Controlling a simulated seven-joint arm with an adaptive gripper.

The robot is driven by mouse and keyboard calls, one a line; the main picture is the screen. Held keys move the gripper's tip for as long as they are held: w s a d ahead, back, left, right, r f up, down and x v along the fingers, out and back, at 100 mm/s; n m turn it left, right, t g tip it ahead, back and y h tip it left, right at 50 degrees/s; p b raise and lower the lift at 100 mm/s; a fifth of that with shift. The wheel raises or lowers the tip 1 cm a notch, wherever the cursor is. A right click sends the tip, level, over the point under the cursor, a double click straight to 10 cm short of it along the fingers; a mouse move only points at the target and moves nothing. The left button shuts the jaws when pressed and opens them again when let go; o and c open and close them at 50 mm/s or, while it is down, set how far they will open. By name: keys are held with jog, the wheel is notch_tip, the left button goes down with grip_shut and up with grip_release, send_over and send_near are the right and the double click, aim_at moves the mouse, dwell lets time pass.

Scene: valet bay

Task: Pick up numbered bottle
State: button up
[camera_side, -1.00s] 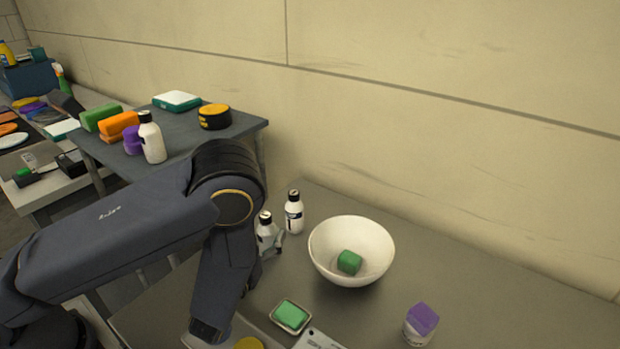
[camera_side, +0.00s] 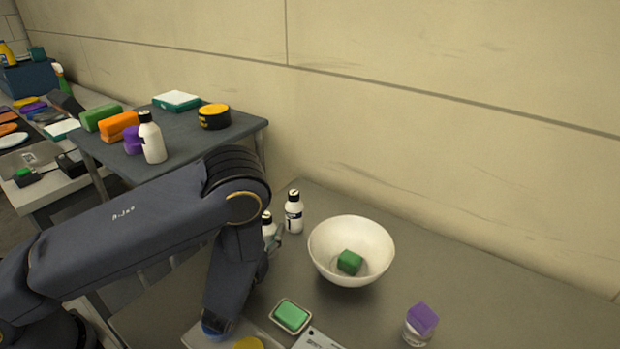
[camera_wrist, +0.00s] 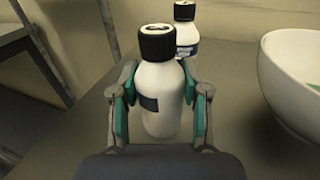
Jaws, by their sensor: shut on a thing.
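A white bottle with a black cap and a dark label (camera_wrist: 158,95) stands upright between the fingers of my gripper (camera_wrist: 160,106) in the wrist view. The cap top carries a light mark that looks like a number. My gripper's green-padded fingers are shut on the bottle's sides. In the side view this bottle (camera_side: 269,232) shows partly behind my arm. A second white bottle with a black cap (camera_side: 293,213) stands just behind it to the right; it also shows in the wrist view (camera_wrist: 186,36). I cannot tell whether the held bottle touches the table.
A white bowl (camera_side: 325,268) with a green block (camera_side: 349,262) stands right of the bottles. A green sponge in a dish (camera_side: 291,316) and a purple block on a jar (camera_side: 422,319) sit nearer the front. Another white bottle (camera_side: 152,140) stands on the rear table.

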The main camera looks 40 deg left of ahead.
jog(key=c, duration=0.5)
